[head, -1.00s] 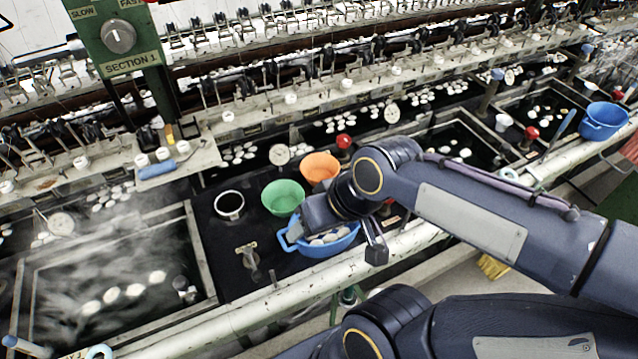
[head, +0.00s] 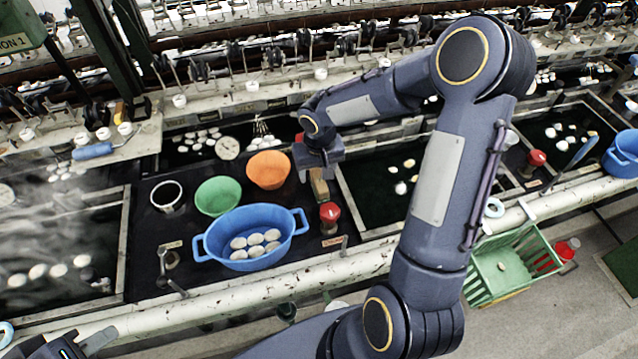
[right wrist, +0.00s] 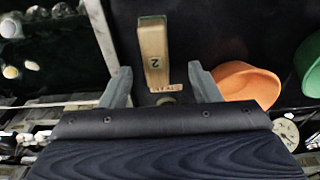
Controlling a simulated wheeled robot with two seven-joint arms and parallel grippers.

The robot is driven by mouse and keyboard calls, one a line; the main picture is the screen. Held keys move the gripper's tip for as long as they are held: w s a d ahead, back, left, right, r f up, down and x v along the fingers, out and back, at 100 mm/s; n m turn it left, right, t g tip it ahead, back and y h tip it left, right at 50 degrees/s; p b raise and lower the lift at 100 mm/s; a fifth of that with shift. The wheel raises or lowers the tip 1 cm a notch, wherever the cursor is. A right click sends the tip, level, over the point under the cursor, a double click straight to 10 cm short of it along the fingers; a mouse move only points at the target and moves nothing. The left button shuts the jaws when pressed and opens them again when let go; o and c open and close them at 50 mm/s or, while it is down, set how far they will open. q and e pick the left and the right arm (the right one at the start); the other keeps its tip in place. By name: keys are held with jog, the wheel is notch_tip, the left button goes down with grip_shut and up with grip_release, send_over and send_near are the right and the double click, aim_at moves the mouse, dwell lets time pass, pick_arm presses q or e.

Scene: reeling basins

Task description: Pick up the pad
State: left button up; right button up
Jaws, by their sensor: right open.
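A tan wooden block marked "2" with a green edge, which looks like the pad, shows in the right wrist view (right wrist: 154,50). In the head view its tan side (head: 319,188) shows just below my right gripper (head: 320,160), on the dark counter right of the orange bowl. In the right wrist view my right gripper (right wrist: 161,86) is open, one finger to either side of the block's line. The block lies ahead of the fingertips, and no contact shows. My left gripper (head: 88,345) is partly in view at the bottom left; its jaw opening is not clear.
An orange bowl (head: 268,170), a green bowl (head: 218,196) and a blue basin (head: 252,250) with several white cocoons stand left of the block. A red-knobbed valve (head: 330,215) stands just in front of it. A water basin (head: 385,205) lies to the right.

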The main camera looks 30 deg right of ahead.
aim_at(319, 180)
jog(key=f, duration=0.4)
jog(key=shift+d+p, duration=0.35)
jog(key=shift+f, duration=0.3)
jog(key=shift+f+b, duration=0.2)
jog(key=shift+b, duration=0.35)
jog(key=c, duration=1.1)
